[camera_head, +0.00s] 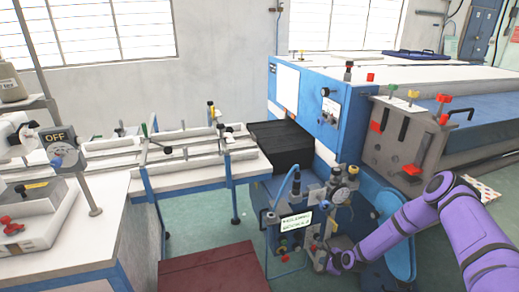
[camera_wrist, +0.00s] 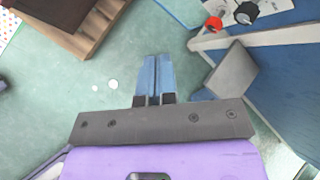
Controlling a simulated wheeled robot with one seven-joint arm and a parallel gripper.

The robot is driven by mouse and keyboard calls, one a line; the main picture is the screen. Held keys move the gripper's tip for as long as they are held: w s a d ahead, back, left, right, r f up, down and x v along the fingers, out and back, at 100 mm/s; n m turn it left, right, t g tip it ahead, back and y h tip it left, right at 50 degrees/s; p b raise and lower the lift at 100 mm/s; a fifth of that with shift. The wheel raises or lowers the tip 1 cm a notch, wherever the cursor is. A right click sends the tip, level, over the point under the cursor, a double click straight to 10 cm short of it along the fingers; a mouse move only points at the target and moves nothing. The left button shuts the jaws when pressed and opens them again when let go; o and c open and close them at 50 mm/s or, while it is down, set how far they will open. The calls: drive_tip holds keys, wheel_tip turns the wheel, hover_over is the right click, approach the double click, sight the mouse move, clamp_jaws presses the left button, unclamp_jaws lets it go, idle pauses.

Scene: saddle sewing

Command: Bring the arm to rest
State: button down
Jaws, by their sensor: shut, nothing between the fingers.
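My purple arm (camera_head: 400,224) reaches in from the right side of the head view, bent at the elbow, with its far end low beside the machine's control panel. My gripper (camera_wrist: 153,60) shows in the wrist view with its two blue fingers together and nothing between them. It hangs over the green floor (camera_wrist: 130,35), apart from the things around it. In the head view the fingers are too small and too much hidden to make out.
A blue machine (camera_head: 306,100) with a control panel (camera_head: 295,222) stands close to my arm. A white table (camera_head: 190,158) is at the left, and a dark red platform (camera_head: 212,272) lies in front. In the wrist view, a brown wooden block (camera_wrist: 95,28) and a red knob (camera_wrist: 213,23) flank the clear floor.

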drive_tip(key=w+d+r+n+h, duration=0.1)
drive_tip(key=w+d+r+n, duration=0.15)
drive_tip(key=r, duration=0.55)
drive_tip(key=w+d+r+n+g, duration=0.1)
drive_tip(key=r+n, duration=0.2)
drive_tip(key=r, duration=0.5)
drive_tip(key=w+d+r+n+h, duration=0.1)
drive_tip(key=w+r+n, duration=0.1)
drive_tip(key=r, duration=0.7)
drive_tip(key=s+d+r+n+h, duration=0.1)
drive_tip(key=s+r+n+h, duration=0.15)
drive_tip(key=r, duration=0.95)
drive_tip(key=s+r+n+h, duration=0.1)
drive_tip(key=s+r+n, duration=0.25)
drive_tip(key=r, duration=0.95)
drive_tip(key=s+a+r+n, duration=0.1)
drive_tip(key=s+r+n, duration=0.3)
drive_tip(key=s+r, duration=1.35)
drive_tip(key=s+a+r+n, duration=0.1)
drive_tip(key=s+r+n, duration=0.1)
drive_tip(key=s, duration=0.9)
drive_tip(key=s+r+n, duration=0.2)
drive_tip(key=s+r, duration=0.1)
drive_tip(key=s, duration=0.8)
drive_tip(key=shift+a+r, duration=0.4)
